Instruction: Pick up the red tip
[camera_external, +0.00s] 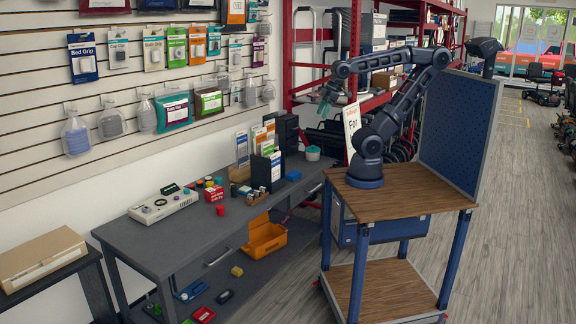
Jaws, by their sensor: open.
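A small red cylinder (220,210), which looks like the red tip, stands on the grey workbench (210,232), near its front edge and beside a red and white box (214,193). More small coloured pieces, some red, sit just behind and left of that box, too small to tell apart. My gripper (323,106) is at the end of my raised arm, pointing down. It is open and empty, well above the bench and far to the right of the red cylinder.
A beige device (163,206) lies left of the red cylinder. A dark holder with leaflets (267,170) and small dark jars (257,194) stand to its right. An orange bin (265,238) sits lower down. The bench's front left is clear.

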